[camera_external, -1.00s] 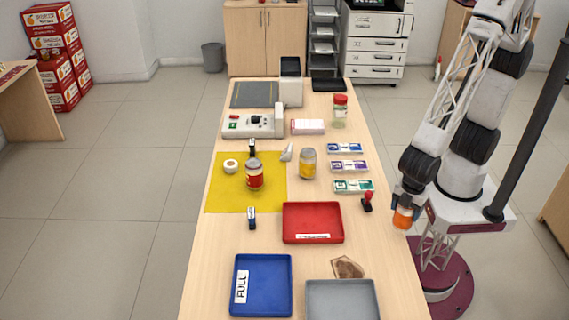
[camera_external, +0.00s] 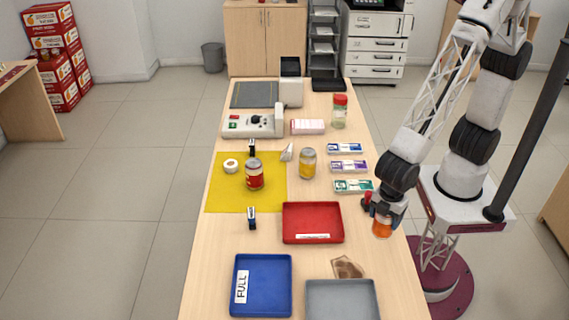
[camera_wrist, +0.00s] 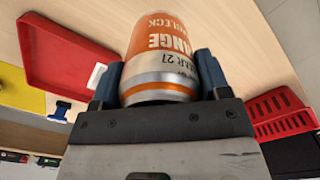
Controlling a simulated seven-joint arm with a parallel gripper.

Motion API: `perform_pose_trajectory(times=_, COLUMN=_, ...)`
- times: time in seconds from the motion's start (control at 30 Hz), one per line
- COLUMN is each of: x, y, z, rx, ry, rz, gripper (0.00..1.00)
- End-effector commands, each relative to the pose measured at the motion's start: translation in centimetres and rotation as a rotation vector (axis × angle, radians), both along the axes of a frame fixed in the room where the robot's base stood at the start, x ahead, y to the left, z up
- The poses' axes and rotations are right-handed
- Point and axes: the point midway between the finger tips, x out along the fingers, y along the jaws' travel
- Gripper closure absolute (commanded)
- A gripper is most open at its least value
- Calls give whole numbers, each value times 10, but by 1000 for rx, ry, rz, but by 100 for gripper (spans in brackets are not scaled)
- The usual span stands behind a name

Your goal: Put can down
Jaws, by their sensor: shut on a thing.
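An orange and white can (camera_external: 382,227) is held between the fingers of my gripper (camera_external: 387,209), near the right edge of the counter. In the wrist view the can (camera_wrist: 162,55) sits between two blue fingers, and the gripper (camera_wrist: 165,75) is shut on it. The can is to the right of the red tray (camera_external: 289,237). I cannot tell for sure whether its bottom touches the counter (camera_external: 222,235).
A red-labelled can (camera_external: 254,175) stands on a yellow mat (camera_external: 225,200).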

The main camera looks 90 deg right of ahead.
Motion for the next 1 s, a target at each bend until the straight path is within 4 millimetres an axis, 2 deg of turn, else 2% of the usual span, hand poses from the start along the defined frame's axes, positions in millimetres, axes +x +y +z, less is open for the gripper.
perform_pose_trajectory(times=0.1, x=34, y=13, z=1, rx=1, ry=-1, rz=-7, gripper=66)
perform_pose_trajectory(times=0.6, x=171, y=53, z=2, rx=1, ry=-1, rz=-28, gripper=66)
perform_pose_trajectory(times=0.8, x=210, y=60, z=1, rx=1, ry=-1, rz=-33, gripper=66)
perform_pose_trajectory(times=1.0, x=228, y=63, z=0, rx=1, ry=-1, rz=-35, gripper=66)
